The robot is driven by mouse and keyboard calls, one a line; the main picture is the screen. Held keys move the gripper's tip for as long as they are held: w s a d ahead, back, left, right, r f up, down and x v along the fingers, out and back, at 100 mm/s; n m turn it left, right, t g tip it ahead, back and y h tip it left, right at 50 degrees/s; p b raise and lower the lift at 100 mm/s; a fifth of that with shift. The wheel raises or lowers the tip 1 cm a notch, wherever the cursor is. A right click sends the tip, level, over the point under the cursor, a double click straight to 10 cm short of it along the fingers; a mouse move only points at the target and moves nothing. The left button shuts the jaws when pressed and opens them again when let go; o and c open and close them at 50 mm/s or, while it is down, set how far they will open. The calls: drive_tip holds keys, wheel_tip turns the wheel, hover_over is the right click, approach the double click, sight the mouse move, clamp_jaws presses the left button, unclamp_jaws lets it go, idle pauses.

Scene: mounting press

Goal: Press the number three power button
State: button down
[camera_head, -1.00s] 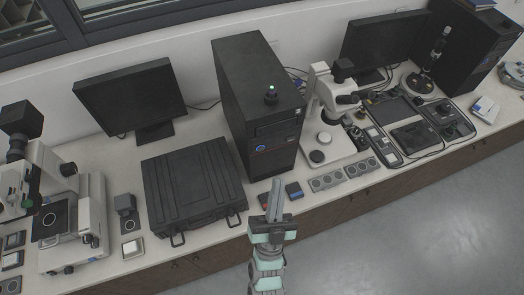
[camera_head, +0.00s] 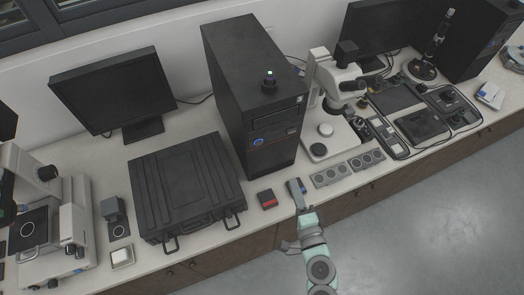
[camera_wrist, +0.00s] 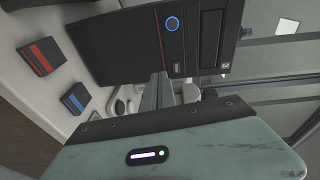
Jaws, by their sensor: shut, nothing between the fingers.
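Two grey strips with round buttons, the nearer (camera_head: 331,174) and the farther (camera_head: 366,159), lie to the right of the tower along the front edge. My gripper (camera_head: 297,190) is shut and empty at the bench's front edge, over part of the blue-marked box (camera_head: 291,184).
A red-marked box (camera_head: 267,199) lies left of my gripper. A black case (camera_head: 186,184) and monitor (camera_head: 113,90) stand farther left. A microscope (camera_head: 335,75) stands right of the tower, behind the strips.

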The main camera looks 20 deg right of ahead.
sight(260, 144)
drive_tip(key=a+r+y, duration=0.1)
drive_tip(key=a+y, duration=0.1)
drive_tip(key=a, duration=0.1)
drive_tip(key=a+r+n+t+y, duration=0.1)
drive_tip(key=shift+s+a+r+b, duration=0.15)
drive_tip(key=shift+a+r+b, duration=0.05)
drive_tip(key=shift+r+b, duration=0.1)
drive_tip(key=w+p, duration=0.4)
drive_tip(key=w, duration=1)
drive_tip(key=shift+d, duration=0.1)
drive_tip(key=shift+d, duration=0.1)
